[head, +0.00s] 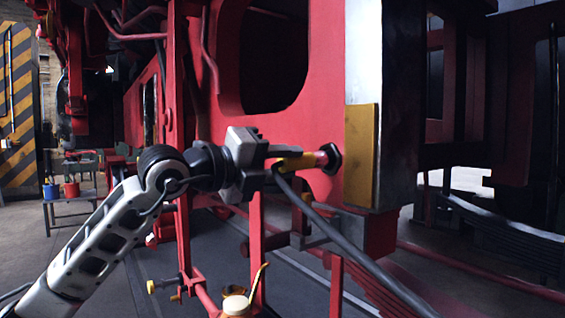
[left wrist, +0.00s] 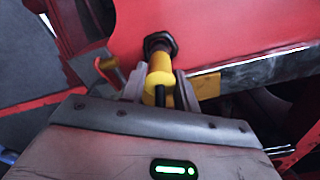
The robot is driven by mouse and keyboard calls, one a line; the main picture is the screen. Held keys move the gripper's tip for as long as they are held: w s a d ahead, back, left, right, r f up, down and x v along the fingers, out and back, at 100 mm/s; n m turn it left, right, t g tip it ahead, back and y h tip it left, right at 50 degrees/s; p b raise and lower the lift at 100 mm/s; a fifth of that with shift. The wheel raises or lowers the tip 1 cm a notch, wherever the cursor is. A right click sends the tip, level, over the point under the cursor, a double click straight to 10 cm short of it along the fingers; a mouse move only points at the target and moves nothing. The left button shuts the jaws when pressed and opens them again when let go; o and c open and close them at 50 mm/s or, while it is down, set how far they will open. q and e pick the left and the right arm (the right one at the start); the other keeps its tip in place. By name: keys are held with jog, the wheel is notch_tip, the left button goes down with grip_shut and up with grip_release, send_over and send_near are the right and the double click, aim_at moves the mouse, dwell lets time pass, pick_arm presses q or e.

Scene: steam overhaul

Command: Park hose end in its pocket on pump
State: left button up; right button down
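My left gripper (head: 268,160) comes in from the left in the head view and is shut on the yellow hose end (head: 298,163). In the left wrist view the yellow hose end (left wrist: 160,76) sits between the two fingers. A dark hex-shaped piece (head: 331,158) is at its tip, in front of the red frame; I cannot tell whether it touches anything there. A dark grey hose (head: 350,245) runs from the hose end down to the lower right. A cream cap with a brass lever (head: 236,304) shows at the bottom; whether it belongs to the pump is unclear. I cannot make out the pocket.
A large red locomotive frame (head: 325,60) fills the middle, with a yellow block (head: 361,155) on its right-hand edge. Red posts and a valve with a yellow knob (head: 152,286) stand below my left arm. A bench (head: 75,202) with pots is far left. Grey floor lies between.

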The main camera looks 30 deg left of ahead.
pick_arm(q)
grip_shut()
jog(key=shift+s+a+f+b, duration=0.1)
jog(key=shift+s+a+b, duration=0.15)
jog(key=shift+s+b, duration=0.35)
jog(key=shift+s+a+b, duration=0.3)
jog(key=shift+s+b, duration=0.25)
jog(key=shift+s, duration=0.05)
jog(key=shift+b+v, duration=1)
jog(key=shift+v, duration=0.1)
jog(key=shift+s+a, duration=0.1)
jog(key=shift+s, duration=0.2)
